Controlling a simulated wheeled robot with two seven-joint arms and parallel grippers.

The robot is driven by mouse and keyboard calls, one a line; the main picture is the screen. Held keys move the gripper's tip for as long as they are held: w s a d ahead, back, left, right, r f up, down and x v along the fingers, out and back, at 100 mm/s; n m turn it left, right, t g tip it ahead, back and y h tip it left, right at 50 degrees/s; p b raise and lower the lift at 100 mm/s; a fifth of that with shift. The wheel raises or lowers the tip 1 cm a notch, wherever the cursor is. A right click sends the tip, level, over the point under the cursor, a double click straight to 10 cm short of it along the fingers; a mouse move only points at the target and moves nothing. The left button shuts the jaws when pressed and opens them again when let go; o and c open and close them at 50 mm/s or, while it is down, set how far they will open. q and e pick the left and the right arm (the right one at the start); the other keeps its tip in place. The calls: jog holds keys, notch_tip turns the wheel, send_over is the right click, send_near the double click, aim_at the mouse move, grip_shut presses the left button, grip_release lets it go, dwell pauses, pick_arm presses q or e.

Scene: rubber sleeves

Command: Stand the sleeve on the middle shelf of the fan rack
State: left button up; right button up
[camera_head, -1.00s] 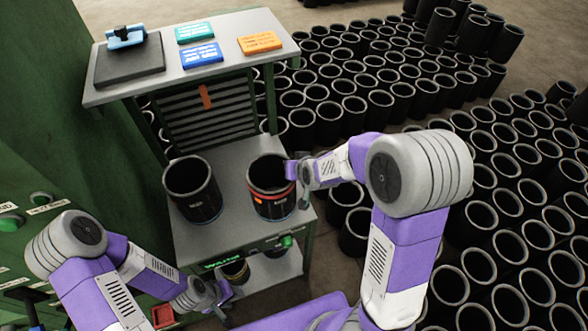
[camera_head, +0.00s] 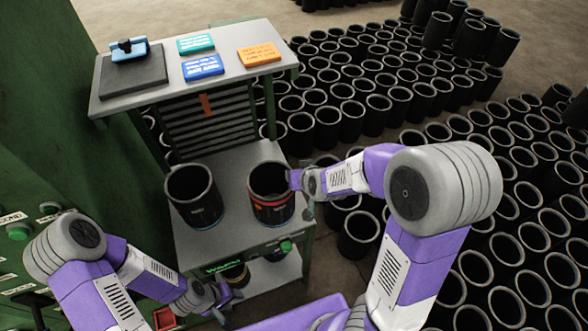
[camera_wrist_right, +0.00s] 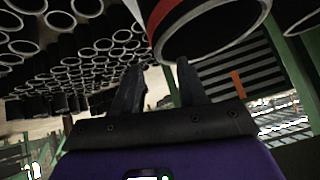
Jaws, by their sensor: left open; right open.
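The black sleeve with a red band (camera_head: 271,205) stands upright on the right part of the middle shelf (camera_head: 241,160) of the fan rack. Its open mouth faces up. My right gripper (camera_head: 298,182) is at the sleeve's right side, open. In the right wrist view the open fingers (camera_wrist_right: 160,70) point toward the sleeve's rim (camera_wrist_right: 212,48); I cannot tell whether they touch it. My left gripper (camera_head: 216,300) is open, low at the front of the rack, apart from this sleeve.
Another black sleeve (camera_head: 193,199) stands to the left on the same shelf. A dark pad with a blue tool (camera_head: 130,49) and several coloured cards lie on the top shelf. A partly hidden sleeve is on the lower shelf (camera_head: 275,272). Many sleeves crowd the floor at right.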

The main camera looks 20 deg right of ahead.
jog(key=p+v, duration=0.4)
jog(key=v, duration=0.3)
jog(key=shift+s, duration=0.1)
dwell(0.5)
